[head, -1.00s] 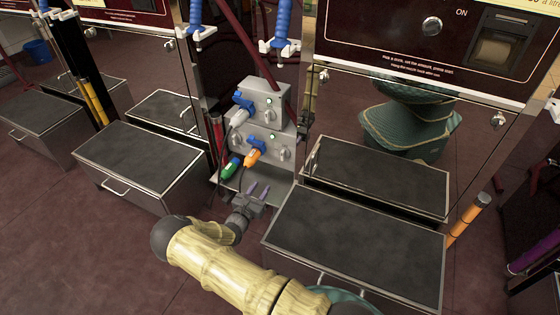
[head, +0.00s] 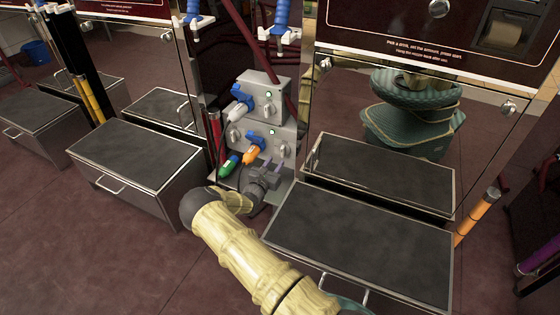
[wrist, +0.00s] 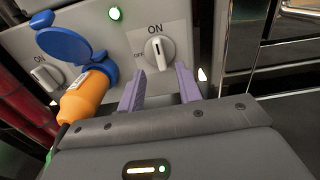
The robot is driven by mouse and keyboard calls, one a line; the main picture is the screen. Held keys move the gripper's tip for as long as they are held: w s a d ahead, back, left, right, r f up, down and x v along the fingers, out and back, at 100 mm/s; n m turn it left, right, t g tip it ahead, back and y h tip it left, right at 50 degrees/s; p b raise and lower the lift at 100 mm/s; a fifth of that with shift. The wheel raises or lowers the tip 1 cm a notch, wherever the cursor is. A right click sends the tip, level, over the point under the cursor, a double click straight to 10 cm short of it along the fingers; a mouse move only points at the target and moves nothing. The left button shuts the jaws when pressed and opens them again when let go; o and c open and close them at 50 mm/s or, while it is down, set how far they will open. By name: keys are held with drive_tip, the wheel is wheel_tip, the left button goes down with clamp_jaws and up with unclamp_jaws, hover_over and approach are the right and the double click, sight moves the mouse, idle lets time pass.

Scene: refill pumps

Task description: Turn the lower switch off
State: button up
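The lower switch (wrist: 158,53) is a white rotary knob on the grey lower box (head: 286,133). Its handle stands nearly upright toward the ON label, with OFF printed to its left. My gripper (wrist: 160,88) is open, with its two purple fingers spread just below the knob, one to each side. No contact with the knob is visible. In the head view my gripper (head: 273,167) is in front of the lower box. A green lamp (wrist: 115,13) glows on the box's face. The upper box (head: 258,86) has its own knob and green lamp.
An orange plug (wrist: 84,97) under a blue cap (wrist: 63,44) sits close left of my gripper. Another knob (wrist: 45,77) is farther left. A green plug (head: 230,165) hangs lower left. Dark-topped metal cabinets (head: 135,158) flank the boxes.

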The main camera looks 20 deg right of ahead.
sight(282, 153)
drive_tip(key=b+x, duration=0.2)
drive_tip(key=x, duration=0.2)
drive_tip(key=shift+w+d+f, duration=0.15)
drive_tip(key=shift+f, duration=0.05)
drive_tip(key=shift+w+d+r, duration=0.2)
drive_tip(key=shift+w+d, duration=0.2)
clamp_jaws()
